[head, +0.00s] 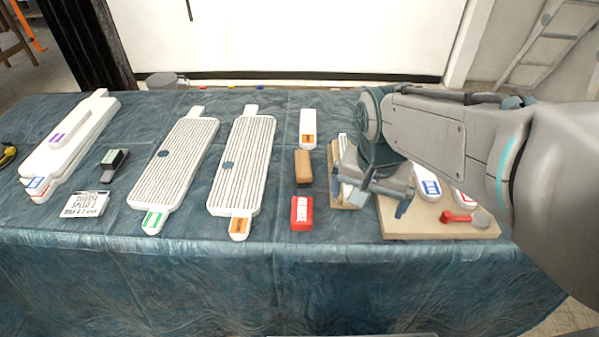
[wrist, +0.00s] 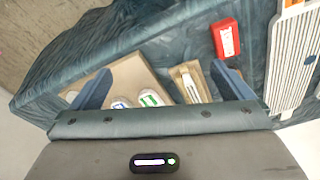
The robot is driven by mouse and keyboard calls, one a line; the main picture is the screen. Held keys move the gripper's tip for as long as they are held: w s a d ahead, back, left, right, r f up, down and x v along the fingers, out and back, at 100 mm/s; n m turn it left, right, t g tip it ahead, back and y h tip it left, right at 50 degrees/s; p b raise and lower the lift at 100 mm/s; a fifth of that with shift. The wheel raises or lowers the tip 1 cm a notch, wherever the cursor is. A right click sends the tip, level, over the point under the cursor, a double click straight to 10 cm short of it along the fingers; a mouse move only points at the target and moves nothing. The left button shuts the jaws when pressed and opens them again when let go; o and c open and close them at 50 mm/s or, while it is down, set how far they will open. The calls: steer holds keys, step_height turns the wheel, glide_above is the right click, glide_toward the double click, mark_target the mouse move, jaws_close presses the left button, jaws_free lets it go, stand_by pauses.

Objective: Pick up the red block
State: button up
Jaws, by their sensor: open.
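The red block (head: 302,213) lies on the blue cloth of the table, near the front edge, with a white label on its top. It also shows in the wrist view (wrist: 226,40), above and just right of the right fingertip. My gripper (head: 371,200) is open and empty, to the right of the block in the head view. It hangs above the area of the small wooden board, and its fingers (wrist: 162,70) are well apart in the wrist view. Nothing covers the block in either view.
A brown block (head: 303,168) and a white piece with an orange label (head: 308,128) lie behind the red block. A ribbed white panel (head: 243,165) is to its left. A wooden board (head: 420,222) with a red-handled item (head: 457,217) is at right.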

steer(key=w+a+f+m+g+h+b, duration=0.1)
steer(key=w+a+f+m+g+h, duration=0.15)
steer(key=w+a+m, duration=0.55)
steer(key=m+h, duration=0.2)
steer(key=m, duration=0.4)
glide_toward(302, 209)
steer(key=shift+t+y, duration=0.25)
steer(key=shift+t, duration=0.1)
steer(key=x, duration=0.2)
steer(key=s+x, duration=0.1)
steer(key=x, duration=0.1)
steer(key=shift+d+f+b, duration=0.3)
steer(key=shift+b, duration=0.05)
steer(key=shift+p+x, duration=0.35)
steer(key=shift+x, duration=2.4)
steer(key=shift+w, duration=0.15)
steer(key=c, duration=0.9)
